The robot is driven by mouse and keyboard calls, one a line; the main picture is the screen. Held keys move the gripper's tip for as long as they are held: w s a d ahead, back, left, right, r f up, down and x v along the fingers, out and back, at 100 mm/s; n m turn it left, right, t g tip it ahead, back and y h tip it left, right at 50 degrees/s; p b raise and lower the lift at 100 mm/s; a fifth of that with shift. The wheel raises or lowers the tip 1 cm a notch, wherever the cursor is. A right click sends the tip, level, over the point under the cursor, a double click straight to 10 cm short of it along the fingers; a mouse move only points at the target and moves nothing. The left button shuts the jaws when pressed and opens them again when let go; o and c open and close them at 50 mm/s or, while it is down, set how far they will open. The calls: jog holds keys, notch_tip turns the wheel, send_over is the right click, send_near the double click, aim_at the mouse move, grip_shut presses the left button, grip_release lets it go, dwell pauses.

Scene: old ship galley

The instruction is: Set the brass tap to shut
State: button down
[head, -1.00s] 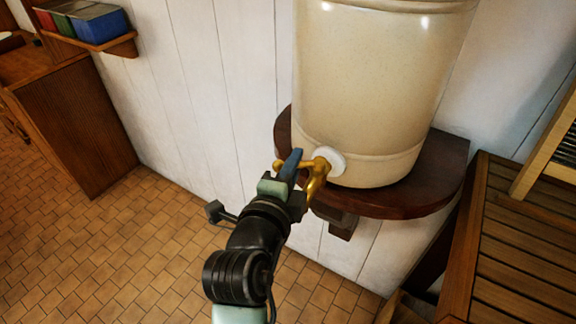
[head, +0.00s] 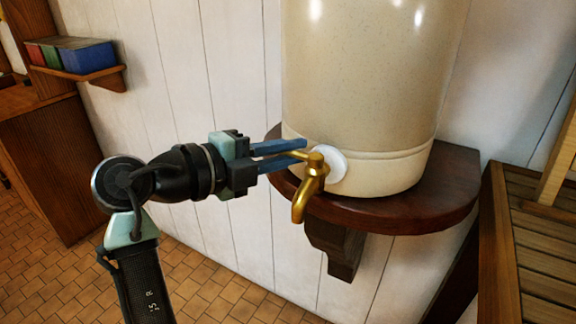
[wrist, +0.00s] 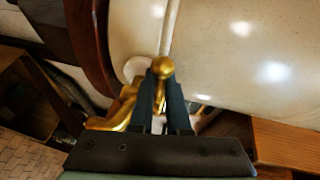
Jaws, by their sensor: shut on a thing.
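The brass tap (head: 311,187) sits in a white round collar (head: 331,164) low on the front of a large cream stoneware crock (head: 370,90). Its spout points down. Its handle reaches left from the top of the tap in the head view. My gripper (head: 303,151) comes in from the left, level, with its two blue fingers shut on the handle. In the wrist view the handle's ball end (wrist: 162,68) shows at the fingertips, with the handle's stem between the fingers. The fingers hide part of the handle.
The crock stands on a dark wooden wall shelf (head: 430,205) with a bracket under it. A slatted wooden bench (head: 545,250) is at the right. A small shelf of books (head: 85,60) is on the white plank wall at upper left. Tiled floor lies open below.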

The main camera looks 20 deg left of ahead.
dwell(0.4)
jog(key=c, duration=0.9)
grip_release()
jog(key=shift+w, duration=0.1)
jog(key=b+v, duration=0.1)
jog(key=v, duration=1.2)
jog(key=shift+w+a+r, duration=0.1)
